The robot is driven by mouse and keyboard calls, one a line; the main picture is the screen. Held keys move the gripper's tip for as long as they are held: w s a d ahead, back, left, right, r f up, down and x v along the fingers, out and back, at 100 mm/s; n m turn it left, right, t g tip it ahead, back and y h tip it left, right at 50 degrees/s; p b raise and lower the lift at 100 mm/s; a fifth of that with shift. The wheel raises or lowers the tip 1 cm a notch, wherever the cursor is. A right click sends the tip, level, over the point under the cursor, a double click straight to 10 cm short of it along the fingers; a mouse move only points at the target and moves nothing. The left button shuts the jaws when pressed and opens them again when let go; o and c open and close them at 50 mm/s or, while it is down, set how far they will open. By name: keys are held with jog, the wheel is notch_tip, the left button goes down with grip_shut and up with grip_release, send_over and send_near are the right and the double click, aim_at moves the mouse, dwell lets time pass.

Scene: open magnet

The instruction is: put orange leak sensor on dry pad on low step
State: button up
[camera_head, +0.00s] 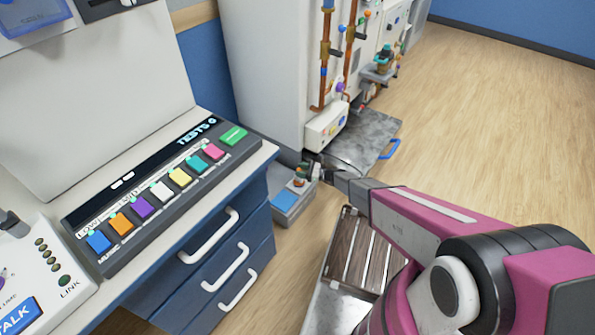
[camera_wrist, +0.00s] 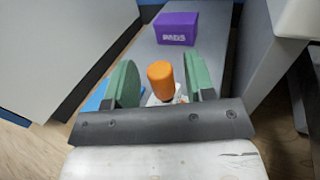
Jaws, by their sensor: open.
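The orange leak sensor (camera_wrist: 160,78) shows in the wrist view as a short, rounded orange cylinder. It stands between the two green finger pads of my gripper (camera_wrist: 161,88), with a visible gap on each side. My gripper is open and not closed on it. A whitish patch with small marks lies at the sensor's foot, mostly hidden by the gripper bar. The low grey step (camera_wrist: 150,55) is below, with a blue patch (camera_wrist: 96,97) at left. In the head view a small orange part (camera_head: 299,182) shows at the step, beside my gripper (camera_head: 309,172).
A purple block marked PADS (camera_wrist: 177,28) stands on the step beyond the sensor. A blue drawer cabinet (camera_head: 235,262) and a white cabinet (camera_head: 268,75) flank the step. Open wooden floor is at right.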

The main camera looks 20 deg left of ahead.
jog(key=s+d+r+n+h, duration=0.4)
jog(key=d+r, duration=0.7)
jog(key=d, duration=0.6)
jog(key=s+d+r+n+t+h, duration=0.1)
jog(key=s+d+r+n+h, duration=0.3)
jog(key=d+r+n+h, duration=0.3)
jog(key=s+d+r+n+t+h, duration=0.1)
jog(key=s+d+r+n+h, duration=0.3)
jog(key=d+r, duration=1.1)
jog(key=d+n+h, duration=0.1)
jog(key=d+h, duration=0.2)
jog(key=d, duration=0.9)
jog(key=shift+s+d+r+n, duration=0.15)
jog(key=shift+s+d+n, duration=0.1)
jog(key=shift+n, duration=0.15)
